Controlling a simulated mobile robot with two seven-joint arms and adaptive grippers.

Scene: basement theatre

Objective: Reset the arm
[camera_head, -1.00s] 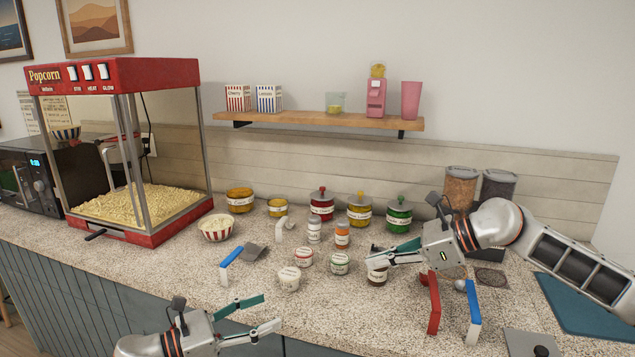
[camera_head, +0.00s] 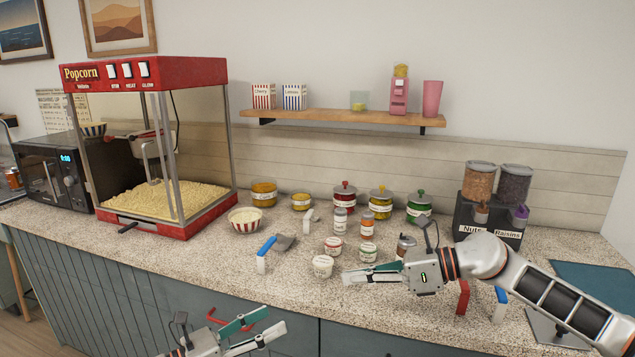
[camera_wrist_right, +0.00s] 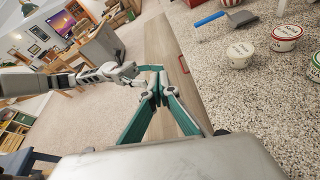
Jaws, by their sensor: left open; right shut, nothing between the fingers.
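My right gripper (camera_head: 350,279) is shut and empty, held out near the counter's front edge in the head view, in front of the small tubs. In the right wrist view its teal fingers (camera_wrist_right: 157,92) come together with nothing between them, beside the counter edge. My right arm stretches in from the right, over the counter. My left gripper (camera_head: 268,322) is open and empty, low at the bottom of the head view, in front of the cabinet. Most of my left arm is out of view.
A white tub (camera_head: 322,267) stands just behind my right gripper. A blue-handled scoop (camera_head: 267,246) lies to its left. Red (camera_head: 463,298) and blue (camera_head: 501,295) handles stand under my right arm. Behind are lidded jars, a popcorn machine (camera_head: 145,72) and a dispenser (camera_head: 487,228).

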